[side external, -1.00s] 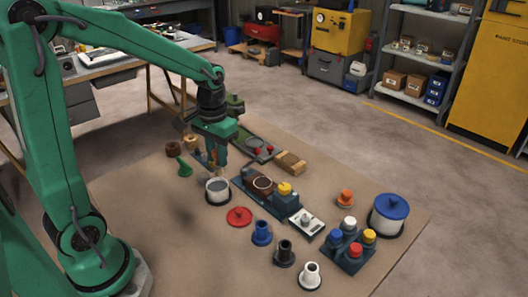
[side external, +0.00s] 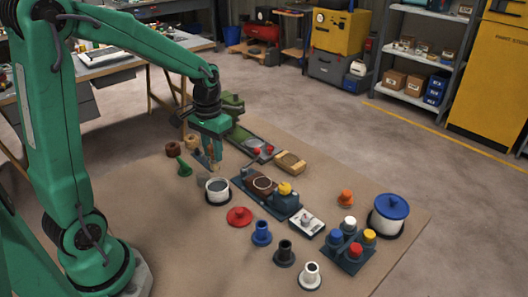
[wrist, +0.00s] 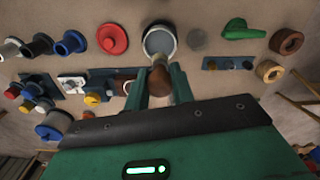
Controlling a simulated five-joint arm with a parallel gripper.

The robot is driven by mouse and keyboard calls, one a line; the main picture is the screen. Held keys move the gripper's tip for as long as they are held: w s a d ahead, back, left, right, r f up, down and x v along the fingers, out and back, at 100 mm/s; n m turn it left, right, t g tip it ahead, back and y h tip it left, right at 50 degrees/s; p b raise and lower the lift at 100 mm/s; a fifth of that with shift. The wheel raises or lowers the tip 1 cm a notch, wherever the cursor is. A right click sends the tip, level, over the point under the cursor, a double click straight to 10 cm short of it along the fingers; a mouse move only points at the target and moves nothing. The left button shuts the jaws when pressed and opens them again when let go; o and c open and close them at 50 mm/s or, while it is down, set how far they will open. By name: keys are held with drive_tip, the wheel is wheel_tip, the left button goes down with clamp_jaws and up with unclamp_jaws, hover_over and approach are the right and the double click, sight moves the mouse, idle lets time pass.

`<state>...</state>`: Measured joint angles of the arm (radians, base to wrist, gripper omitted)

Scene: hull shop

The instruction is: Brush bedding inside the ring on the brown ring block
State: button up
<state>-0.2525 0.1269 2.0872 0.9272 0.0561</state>
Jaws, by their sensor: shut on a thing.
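My gripper (side external: 213,163) is shut on a brown-handled tool, probably the brush (wrist: 160,80), which shows between the fingers in the wrist view. Its tip is too small or hidden to make out. The brown ring block (side external: 258,188) sits on a dark base plate with a pale ring on its top. It lies to the right of my gripper in the side view, and my gripper is raised apart from it. A white pot with grey contents (side external: 217,196) stands below my gripper, and it also shows just beyond the fingertips in the wrist view (wrist: 146,42).
A yellow-topped blue block (side external: 285,199) shares the base plate. A red lid (side external: 239,216), blue cup (side external: 261,235), black cup (side external: 284,254) and white cup (side external: 310,276) stand in front. A wooden block (side external: 291,162) and blue-lidded pot (side external: 390,212) stand right. Bare mat lies front left.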

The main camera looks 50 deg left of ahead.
sight(215, 169)
drive_tip(key=shift+f, duration=0.15)
drive_tip(key=shift+f, duration=2.8)
drive_tip(key=shift+f, duration=0.65)
idle(0.7)
drive_tip(key=shift+r, duration=3.6)
drive_tip(key=w+d+r+m, duration=0.2)
drive_tip(key=w+d+r, duration=0.3)
drive_tip(key=d, duration=0.3)
drive_tip(key=w+d+f, duration=0.2)
drive_tip(key=w+f, duration=0.2)
drive_tip(key=w, duration=0.2)
drive_tip(key=shift+w, duration=0.25)
